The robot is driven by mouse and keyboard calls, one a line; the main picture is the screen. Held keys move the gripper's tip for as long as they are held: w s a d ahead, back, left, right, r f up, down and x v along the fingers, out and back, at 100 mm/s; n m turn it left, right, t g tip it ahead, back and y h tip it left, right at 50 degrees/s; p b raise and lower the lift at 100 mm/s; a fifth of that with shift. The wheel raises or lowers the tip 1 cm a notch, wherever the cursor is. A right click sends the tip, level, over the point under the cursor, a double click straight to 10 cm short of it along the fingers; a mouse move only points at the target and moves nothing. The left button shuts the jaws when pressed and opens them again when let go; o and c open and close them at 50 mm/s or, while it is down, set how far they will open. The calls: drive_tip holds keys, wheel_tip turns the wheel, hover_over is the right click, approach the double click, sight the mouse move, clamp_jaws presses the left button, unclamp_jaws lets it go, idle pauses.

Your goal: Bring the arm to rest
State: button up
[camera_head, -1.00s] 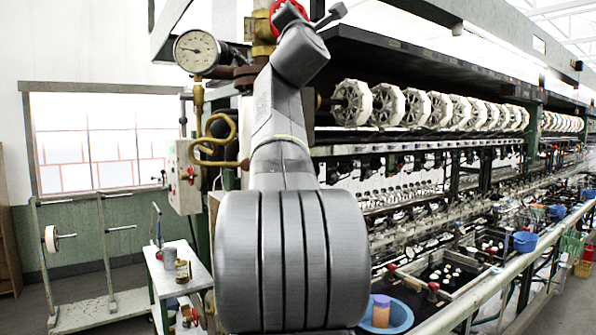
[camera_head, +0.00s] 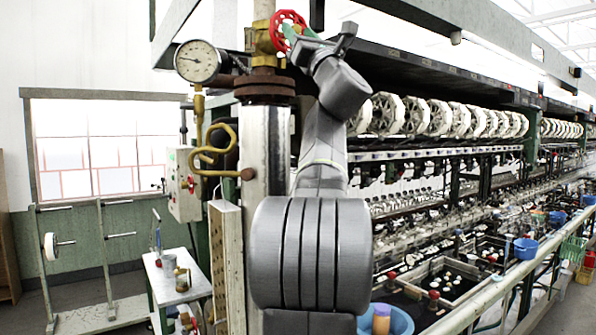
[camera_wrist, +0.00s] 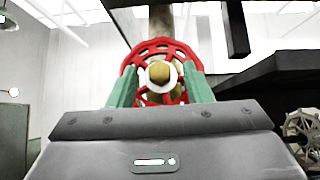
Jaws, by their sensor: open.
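My gripper (camera_wrist: 161,78) is open, with its two green fingers pointing at a red valve handwheel (camera_wrist: 165,48) in the wrist view. The fingers show in front of the wheel's left and right sides, with the brass-coloured hub between them. Nothing is held, and I cannot tell whether the fingers touch the rim. In the head view my gripper (camera_head: 300,38) is at the upper middle, close beside the red handwheel (camera_head: 289,31). My arm is raised, with its grey links partly hiding the machine behind.
A pressure gauge (camera_head: 197,62) and a thick vertical pipe (camera_head: 265,190) stand just left of my arm. A dark overhead shelf and a row of white reels (camera_head: 437,115) are on the right. A small white table (camera_head: 178,275) stands at lower left.

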drive_tip(key=shift+d+f+n+g+y, duration=0.1)
drive_tip(key=shift+f+n+g+y, duration=0.05)
drive_tip(key=shift+n+g+y, duration=0.55)
drive_tip(key=shift+s+d+f, duration=0.1)
drive_tip(key=shift+s+f, duration=0.1)
